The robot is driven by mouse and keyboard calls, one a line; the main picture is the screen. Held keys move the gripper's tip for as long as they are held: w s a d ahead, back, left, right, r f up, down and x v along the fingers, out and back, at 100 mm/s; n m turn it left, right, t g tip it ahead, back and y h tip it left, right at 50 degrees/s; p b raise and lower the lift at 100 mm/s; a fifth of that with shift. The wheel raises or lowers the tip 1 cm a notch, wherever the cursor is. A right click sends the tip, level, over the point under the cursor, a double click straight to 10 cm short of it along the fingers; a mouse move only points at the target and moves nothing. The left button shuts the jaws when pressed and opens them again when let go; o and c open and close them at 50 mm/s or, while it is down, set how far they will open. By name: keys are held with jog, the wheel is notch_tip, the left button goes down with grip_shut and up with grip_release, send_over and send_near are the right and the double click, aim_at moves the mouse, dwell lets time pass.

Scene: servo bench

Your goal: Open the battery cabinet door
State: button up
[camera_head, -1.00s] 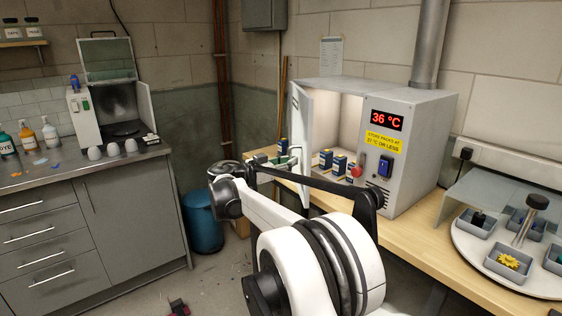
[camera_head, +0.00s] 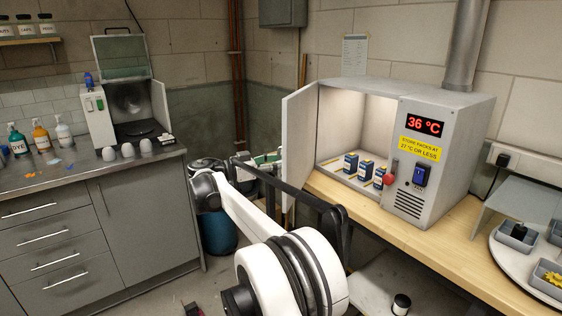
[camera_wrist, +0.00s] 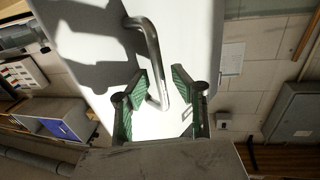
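The battery cabinet (camera_head: 455,150) is a grey box on the wooden bench, with a red 36 °C display. Its pale door (camera_head: 300,140) stands open on the left, and several blue battery packs (camera_head: 366,172) show inside. My gripper (camera_head: 268,160) is at the outer face of the door, partly hidden behind my arm in the head view. In the wrist view, the metal bar handle (camera_wrist: 150,45) runs down between the green-padded fingers of my gripper (camera_wrist: 160,92). The fingers are apart, with gaps beside the bar. The door also shows as a white panel (camera_wrist: 95,40) there.
A grey counter (camera_head: 140,215) with bottles and an open machine (camera_head: 125,105) stands at the left. A blue bin (camera_head: 218,232) is on the floor behind my arm. A turntable (camera_head: 520,265) with small trays is at the right bench end.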

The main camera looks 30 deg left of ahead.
jog(key=shift+a+f, duration=0.15)
jog(key=shift+f, duration=0.15)
jog(key=shift+r, duration=0.1)
jog(key=v, duration=1.1)
jog(key=shift+s+a, duration=0.2)
jog(key=shift+s, duration=0.1)
jog(key=shift+c, duration=0.5)
